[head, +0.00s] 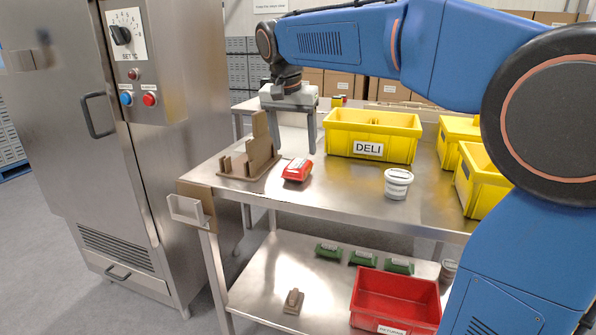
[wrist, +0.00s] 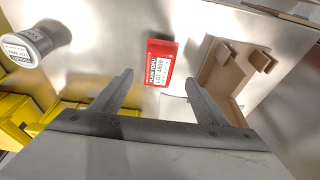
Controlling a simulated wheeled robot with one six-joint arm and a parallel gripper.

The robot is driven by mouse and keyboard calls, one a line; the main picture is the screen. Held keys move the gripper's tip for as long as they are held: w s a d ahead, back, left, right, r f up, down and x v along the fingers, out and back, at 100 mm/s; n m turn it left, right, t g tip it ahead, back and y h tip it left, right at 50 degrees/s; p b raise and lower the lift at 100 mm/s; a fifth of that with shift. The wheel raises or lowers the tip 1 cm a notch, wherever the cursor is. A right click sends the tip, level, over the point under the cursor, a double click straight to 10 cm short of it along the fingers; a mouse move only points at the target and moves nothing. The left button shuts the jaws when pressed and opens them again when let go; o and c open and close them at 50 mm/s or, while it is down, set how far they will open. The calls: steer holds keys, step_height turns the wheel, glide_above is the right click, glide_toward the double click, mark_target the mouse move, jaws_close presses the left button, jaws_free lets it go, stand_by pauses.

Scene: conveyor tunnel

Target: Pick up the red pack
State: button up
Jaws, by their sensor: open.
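The red pack (head: 298,169) lies on the steel table top, just right of a brown stand, with a white label on its top. In the wrist view the red pack (wrist: 160,62) lies beyond the fingertips, roughly between them in the picture, and nothing touches it. My gripper (head: 292,140) is open and empty above the table, behind the pack in the head view. Its two spread fingers also show in the wrist view (wrist: 160,78).
The brown stand (head: 250,158) is close left of the pack. A white tub (head: 397,184) stands to its right. The yellow DELI crate (head: 372,136) is behind. Green packs (head: 363,258) and a red crate (head: 395,300) are on the lower shelf. A steel cabinet (head: 160,150) stands left.

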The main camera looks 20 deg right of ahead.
mark_target(298, 164)
steer(key=shift+x, duration=3.75)
steer(key=shift+d, duration=0.1)
steer(key=c, duration=1.3)
